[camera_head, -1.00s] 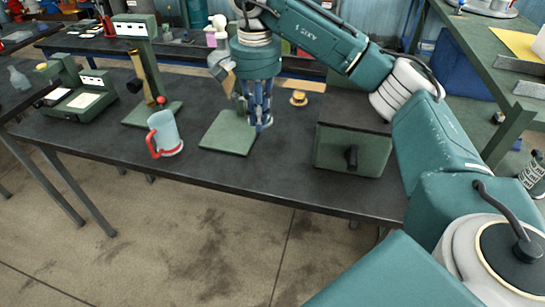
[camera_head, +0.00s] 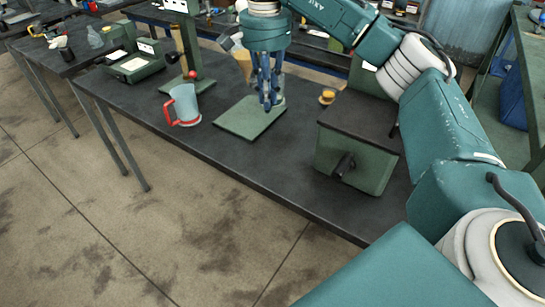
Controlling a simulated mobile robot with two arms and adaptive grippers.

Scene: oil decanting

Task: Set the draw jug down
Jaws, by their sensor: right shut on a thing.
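A translucent pale blue jug with a red handle (camera_head: 187,104) stands upright on the dark workbench (camera_head: 205,143), apart from my gripper. A green base plate (camera_head: 243,122) lies to its right. My right gripper (camera_head: 268,104) points down over the plate's right part. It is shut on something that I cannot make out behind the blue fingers. A tan vessel (camera_head: 242,62) shows just left of the gripper, partly hidden by it. My left gripper is not in view.
A green box with a dark lid and front knob (camera_head: 345,167) stands to the right. A small yellow-topped piece (camera_head: 326,97) lies beyond the plate. A green stand (camera_head: 190,60) and a low green device (camera_head: 135,67) are at left.

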